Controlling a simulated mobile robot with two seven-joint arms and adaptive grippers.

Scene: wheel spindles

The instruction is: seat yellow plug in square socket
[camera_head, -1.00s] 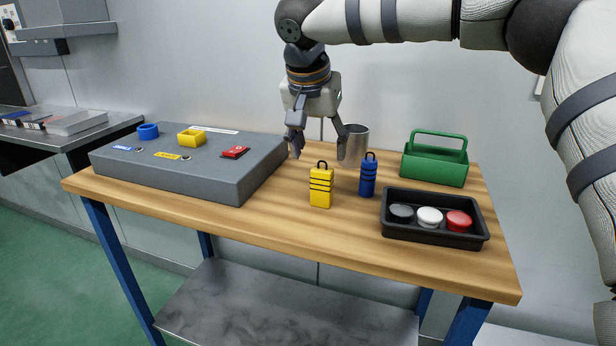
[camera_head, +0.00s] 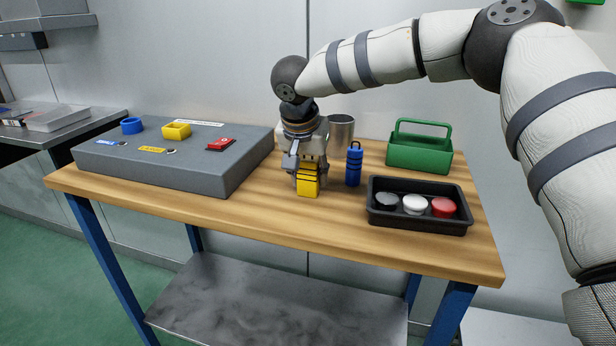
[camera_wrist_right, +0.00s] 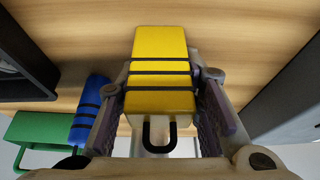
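The yellow plug (camera_head: 308,186), a block with dark bands and a black loop handle, stands upright on the wooden table. It also shows in the right wrist view (camera_wrist_right: 160,62). My right gripper (camera_head: 307,172) is lowered over it, with a finger on each side. The square socket (camera_head: 177,131) is a raised yellow frame on top of the grey console, left of the plug. My left gripper is not in view.
The grey console (camera_head: 150,169) also bears a round blue socket (camera_head: 132,126) and a red switch (camera_head: 221,144). A blue plug (camera_head: 354,166) stands close right of my gripper. A metal cup (camera_head: 341,130), green carrier (camera_head: 420,155) and black tray (camera_head: 418,220) with pucks are nearby.

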